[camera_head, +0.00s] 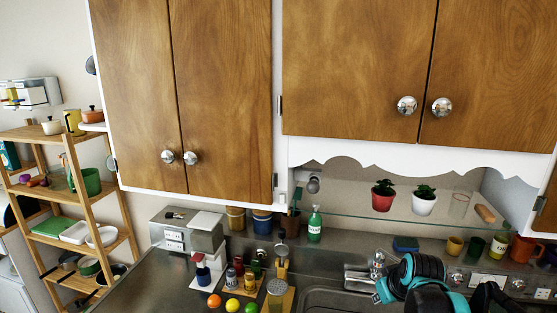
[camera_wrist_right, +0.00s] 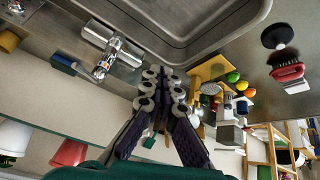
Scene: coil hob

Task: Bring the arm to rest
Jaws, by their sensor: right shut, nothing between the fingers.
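My right arm (camera_head: 424,270), teal and black, comes in at the bottom right of the head view, in front of the sink and counter. Its gripper is at the lower edge there, dark and partly cut off. In the right wrist view my right gripper (camera_wrist_right: 163,82) is in the middle, its dark fingers with grey joints drawn together. It is shut with nothing between the fingers. It appears clear of the counter, with the sink beyond it. My left gripper is not in view.
A steel tap (camera_head: 376,264) stands close left of my right arm. The sink (camera_head: 322,297) lies below. A glass shelf (camera_head: 350,216) with two potted plants is behind. Mugs (camera_head: 455,246) stand at the right. Fruit and jars stand left of the sink. Wooden cabinets hang above.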

